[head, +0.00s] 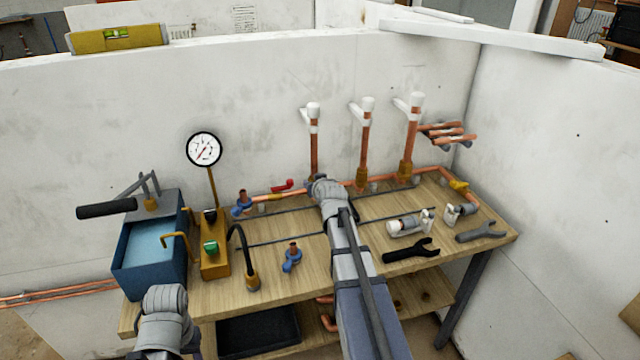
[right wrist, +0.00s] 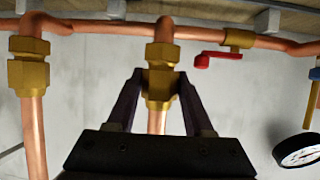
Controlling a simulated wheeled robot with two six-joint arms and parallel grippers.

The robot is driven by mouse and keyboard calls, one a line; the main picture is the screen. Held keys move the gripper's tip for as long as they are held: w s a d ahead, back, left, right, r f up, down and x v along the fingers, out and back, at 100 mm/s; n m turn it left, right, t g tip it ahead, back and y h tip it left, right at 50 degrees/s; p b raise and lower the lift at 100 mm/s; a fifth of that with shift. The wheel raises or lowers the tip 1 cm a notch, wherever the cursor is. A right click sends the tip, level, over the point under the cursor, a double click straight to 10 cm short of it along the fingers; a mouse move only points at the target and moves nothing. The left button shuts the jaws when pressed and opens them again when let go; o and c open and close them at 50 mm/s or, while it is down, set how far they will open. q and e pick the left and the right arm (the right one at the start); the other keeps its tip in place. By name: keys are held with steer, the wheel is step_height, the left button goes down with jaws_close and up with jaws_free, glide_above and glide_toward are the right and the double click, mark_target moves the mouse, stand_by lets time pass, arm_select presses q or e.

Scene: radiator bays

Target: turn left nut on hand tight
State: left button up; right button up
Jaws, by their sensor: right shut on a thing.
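Three upright copper pipes with white tops stand along the back of the bench in the head view. The left nut (right wrist: 160,88) is a brass fitting at the foot of the left pipe (head: 314,150). My right gripper (right wrist: 160,76) is shut on this nut, with one dark finger on each side of it. In the head view my right wrist hides the nut and the fingers. The middle pipe's nut (head: 362,177) stands to the right, and it also shows at the left of the right wrist view (right wrist: 28,75). My left arm shows at lower left, but its fingers do not.
A red-handled valve (head: 283,185) sits on the horizontal pipe close to my right gripper. A blue test pump (head: 150,250) with a gauge (head: 204,149) stands at left. Two spanners, a black one (head: 411,250) and a grey one (head: 482,231), lie at right.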

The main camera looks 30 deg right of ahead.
stand_by(0.3)
steer(key=shift+a+m+h, duration=0.1)
steer(key=shift+m+h, duration=0.3)
steer(key=shift+m+g+h, duration=0.7)
steer(key=shift+m+h, duration=0.4)
steer(key=o, duration=1.1)
steer(key=p+v, duration=0.4)
steer(key=v, duration=0.6)
